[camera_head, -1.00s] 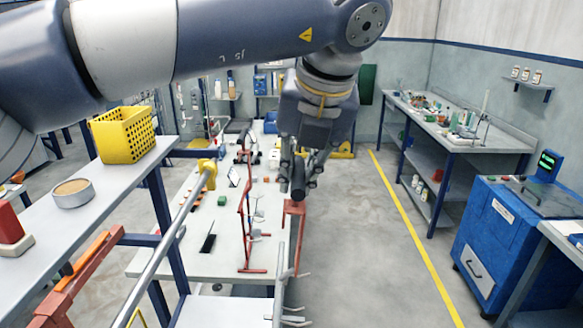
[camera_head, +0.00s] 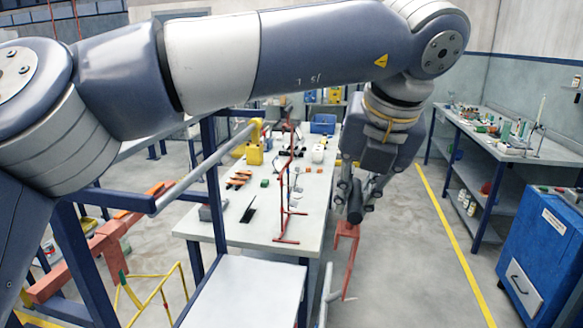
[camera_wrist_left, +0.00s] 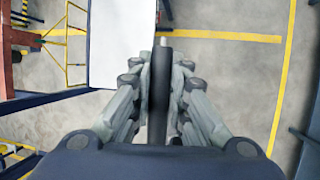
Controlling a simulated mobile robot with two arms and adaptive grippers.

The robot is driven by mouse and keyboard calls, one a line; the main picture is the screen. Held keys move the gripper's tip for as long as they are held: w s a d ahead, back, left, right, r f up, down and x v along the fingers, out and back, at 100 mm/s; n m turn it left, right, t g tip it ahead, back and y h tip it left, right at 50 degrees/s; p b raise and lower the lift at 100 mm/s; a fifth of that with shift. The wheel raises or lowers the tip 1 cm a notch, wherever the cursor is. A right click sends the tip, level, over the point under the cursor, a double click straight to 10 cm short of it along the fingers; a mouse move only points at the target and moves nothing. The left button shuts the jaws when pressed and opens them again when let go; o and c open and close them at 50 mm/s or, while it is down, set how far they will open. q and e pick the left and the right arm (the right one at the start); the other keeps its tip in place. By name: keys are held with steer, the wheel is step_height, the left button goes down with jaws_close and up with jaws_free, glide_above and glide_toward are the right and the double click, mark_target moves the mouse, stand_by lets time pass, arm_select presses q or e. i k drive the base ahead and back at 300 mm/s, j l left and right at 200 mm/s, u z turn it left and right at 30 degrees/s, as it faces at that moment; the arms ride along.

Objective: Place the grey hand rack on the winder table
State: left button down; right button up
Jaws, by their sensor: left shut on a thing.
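My left gripper (camera_head: 356,196) is shut on a dark cylindrical grip, which I take to be the handle of the grey hand rack (camera_head: 355,204). In the left wrist view, the dark grip (camera_wrist_left: 160,90) lies between the fingers, with a short metallic tip at its far end. Grey prongs (camera_head: 326,298) show low in the head view; whether they join the grip is unclear. The gripper is beside the right edge of a long pale table (camera_head: 240,232), probably the winder table. My right gripper is not in view.
A red stand (camera_head: 286,205) rises from the table among small parts. A red bracket-like piece (camera_head: 347,232) shows just below the gripper. A pale lower surface (camera_head: 245,285) is nearer. A blue cabinet (camera_head: 540,255) stands right, with open floor between.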

mark_target(307, 192)
steer(key=z, duration=0.75)
steer(key=i+l+z, duration=0.25)
steer(key=i+j+z, duration=0.2)
steer(key=i, duration=0.25)
steer(key=i+l, duration=0.1)
steer(key=i, duration=3.55)
steer(key=i+l+u, duration=0.2)
steer(key=i, duration=0.2)
steer(key=i+u, duration=0.2)
steer(key=i, duration=0.2)
steer(key=u, duration=2.45)
